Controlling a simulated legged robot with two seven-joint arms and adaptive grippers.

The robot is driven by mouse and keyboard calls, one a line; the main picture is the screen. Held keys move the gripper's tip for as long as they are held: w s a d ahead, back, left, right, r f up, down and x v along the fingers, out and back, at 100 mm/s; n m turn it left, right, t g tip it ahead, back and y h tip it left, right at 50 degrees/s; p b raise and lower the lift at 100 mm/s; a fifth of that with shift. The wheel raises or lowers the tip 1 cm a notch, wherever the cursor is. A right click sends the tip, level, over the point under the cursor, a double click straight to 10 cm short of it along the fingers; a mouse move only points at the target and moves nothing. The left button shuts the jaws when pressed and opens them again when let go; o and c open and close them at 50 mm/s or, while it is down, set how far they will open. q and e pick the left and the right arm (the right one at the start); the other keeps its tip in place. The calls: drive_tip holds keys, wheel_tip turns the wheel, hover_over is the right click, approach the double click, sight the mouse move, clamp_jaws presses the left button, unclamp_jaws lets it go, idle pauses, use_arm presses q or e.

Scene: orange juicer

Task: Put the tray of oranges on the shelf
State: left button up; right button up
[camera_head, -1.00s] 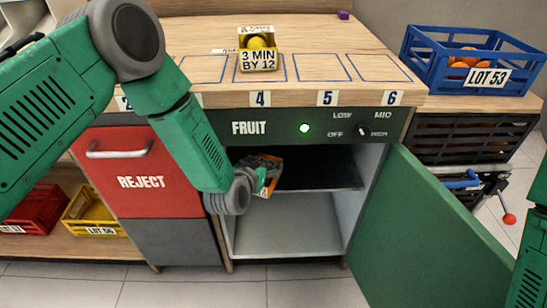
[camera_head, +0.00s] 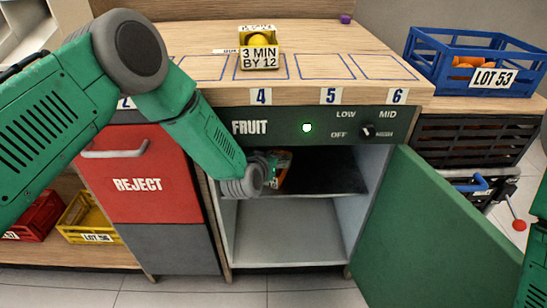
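My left gripper (camera_head: 270,170) reaches into the open FRUIT cabinet, just above the dark shelf (camera_head: 325,182) inside it. Something small, orange and grey shows at its fingers; I cannot tell whether this is part of a tray of oranges or of the gripper. My wrist hides much of it, and whether the fingers are open or shut does not show. A blue crate (camera_head: 433,82) labelled LOT 53, with oranges (camera_head: 468,62) in it, stands on the counter at the right. My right gripper is out of view; only part of that arm shows at the right edge.
The green cabinet door (camera_head: 430,235) stands wide open to the right. A red REJECT bin (camera_head: 138,200) is left of the cabinet. The compartment below the shelf (camera_head: 290,230) looks empty.

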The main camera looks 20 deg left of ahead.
use_arm(q)
drive_tip(key=o, duration=0.4)
drive_tip(key=shift+r, duration=0.1)
drive_tip(key=p+v, duration=0.4)
drive_tip(key=v, duration=0.8)
drive_tip(key=shift+s, duration=0.1)
